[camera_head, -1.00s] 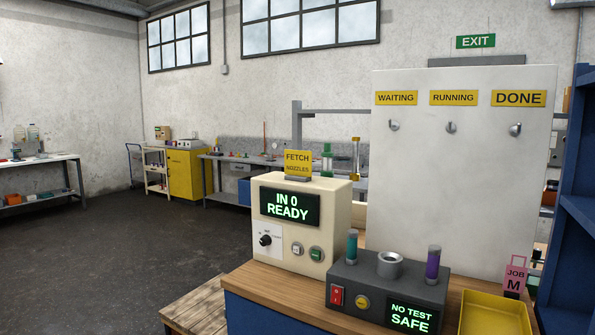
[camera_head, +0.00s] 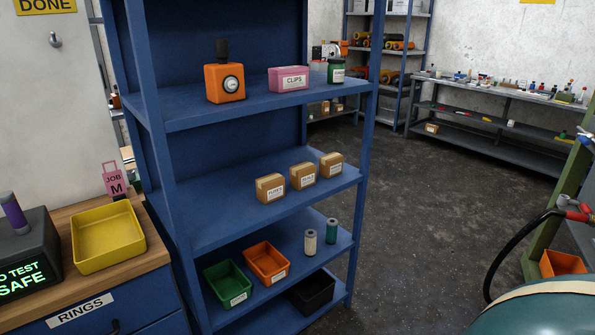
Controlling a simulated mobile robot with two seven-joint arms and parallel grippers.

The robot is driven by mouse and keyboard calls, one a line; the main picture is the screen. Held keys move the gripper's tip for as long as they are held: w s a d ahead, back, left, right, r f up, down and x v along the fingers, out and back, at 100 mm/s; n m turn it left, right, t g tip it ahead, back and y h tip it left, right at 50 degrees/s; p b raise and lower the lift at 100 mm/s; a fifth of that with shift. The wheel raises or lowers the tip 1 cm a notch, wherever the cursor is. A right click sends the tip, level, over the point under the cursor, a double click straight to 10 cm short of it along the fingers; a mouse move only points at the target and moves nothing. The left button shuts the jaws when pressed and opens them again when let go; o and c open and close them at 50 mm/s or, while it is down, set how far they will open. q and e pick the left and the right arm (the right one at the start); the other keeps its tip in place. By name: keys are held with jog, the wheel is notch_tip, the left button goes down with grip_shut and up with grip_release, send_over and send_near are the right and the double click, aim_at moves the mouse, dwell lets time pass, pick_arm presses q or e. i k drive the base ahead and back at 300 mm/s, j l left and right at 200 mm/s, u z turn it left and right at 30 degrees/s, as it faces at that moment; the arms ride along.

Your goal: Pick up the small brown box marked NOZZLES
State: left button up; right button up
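Three small brown boxes stand in a row on the middle shelf of a blue shelf unit. They are the near left box (camera_head: 270,188), the middle box (camera_head: 303,176) and the far right box (camera_head: 332,164). Each has a white label, too small to read surely, so I cannot tell which is marked NOZZLES. The boxes are upright, with small gaps between them. Neither of my grippers is in view.
The blue shelf unit (camera_head: 255,226) also holds an orange device (camera_head: 225,84), a pink CLIPS box (camera_head: 289,80), a green bin (camera_head: 227,283) and an orange bin (camera_head: 266,263). A yellow tray (camera_head: 108,238) sits on the bench at left. Open floor lies right of the shelf.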

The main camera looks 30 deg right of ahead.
aim_at(331, 165)
jog(key=l+z, duration=0.4)
jog(key=i+l+z, duration=0.15)
jog(key=l+z, duration=0.25)
jog(key=l, duration=0.2)
